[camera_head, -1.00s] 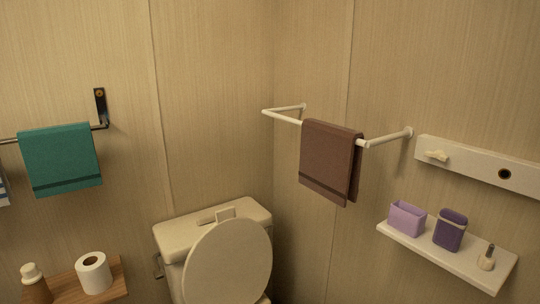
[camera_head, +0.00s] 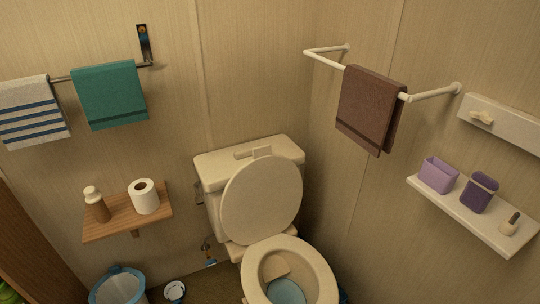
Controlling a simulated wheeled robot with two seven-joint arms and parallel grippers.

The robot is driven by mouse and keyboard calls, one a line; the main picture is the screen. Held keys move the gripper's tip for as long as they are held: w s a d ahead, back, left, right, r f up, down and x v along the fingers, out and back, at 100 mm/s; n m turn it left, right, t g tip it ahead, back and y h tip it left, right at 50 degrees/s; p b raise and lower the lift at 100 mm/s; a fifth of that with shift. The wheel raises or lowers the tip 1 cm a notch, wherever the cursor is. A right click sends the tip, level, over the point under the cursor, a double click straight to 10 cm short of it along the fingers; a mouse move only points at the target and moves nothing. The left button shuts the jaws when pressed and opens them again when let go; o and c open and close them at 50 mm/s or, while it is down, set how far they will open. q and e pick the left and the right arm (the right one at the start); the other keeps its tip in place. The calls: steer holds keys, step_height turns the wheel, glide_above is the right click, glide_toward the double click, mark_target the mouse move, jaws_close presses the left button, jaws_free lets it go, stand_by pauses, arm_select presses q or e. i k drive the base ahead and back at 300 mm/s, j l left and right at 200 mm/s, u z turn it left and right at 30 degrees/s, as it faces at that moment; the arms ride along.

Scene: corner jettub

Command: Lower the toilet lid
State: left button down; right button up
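The toilet (camera_head: 290,250) stands in the corner, below the middle of the head view. Its round lid (camera_head: 262,200) is raised and leans back against the cream tank (camera_head: 215,170). The seat ring lies flat on the bowl, and the bowl's opening shows blue water (camera_head: 286,291). The front of the bowl runs close to the bottom edge of the picture. Neither of my grippers shows in the head view.
At left a wooden shelf (camera_head: 98,231) holds a paper roll (camera_head: 144,197) and a brown bottle (camera_head: 97,205). A bin (camera_head: 118,287) stands below. At right are a white shelf (camera_head: 470,221) and a rail with a brown towel (camera_head: 369,108). Floor room is mostly out of view.

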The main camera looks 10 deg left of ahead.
mark_target(261, 200)
steer(key=j+z, duration=0.45)
steer(key=k+j+z, duration=0.1)
steer(key=j+z, duration=0.35)
steer(key=k+j+z, duration=0.15)
steer(key=j+z, duration=0.25)
